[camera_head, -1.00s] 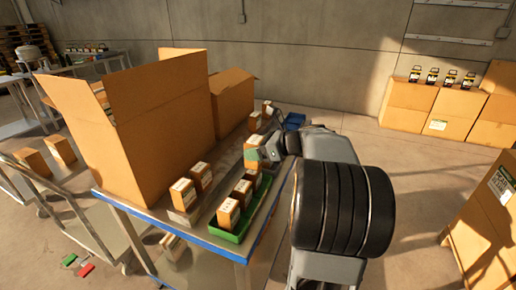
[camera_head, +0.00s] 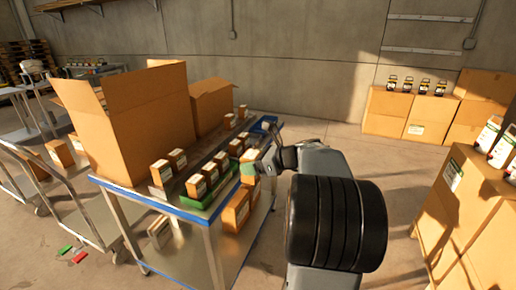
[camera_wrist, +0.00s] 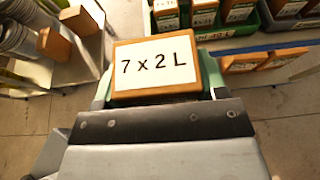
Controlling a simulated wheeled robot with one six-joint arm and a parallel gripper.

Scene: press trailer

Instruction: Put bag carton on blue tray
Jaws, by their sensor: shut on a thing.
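My gripper (camera_head: 251,167) is shut on a brown carton with a white label (camera_wrist: 154,64) that reads "7 x 2 L". The carton (camera_head: 250,156) also shows in the head view, just off the right edge of the blue-edged table. It fills the middle of the wrist view, between the green finger pads. The blue tray (camera_head: 266,123) lies at the far right end of the table, beyond my gripper. My wrist lies close to it in the picture, and what it holds is hard to tell.
A green tray (camera_head: 201,201) with several small cartons is on the table's near right side. More cartons stand in a row behind it. Big open boxes (camera_head: 150,128) fill the table's left. Cartons (camera_head: 236,210) stand on the lower shelf. The floor right of the table is partly clear.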

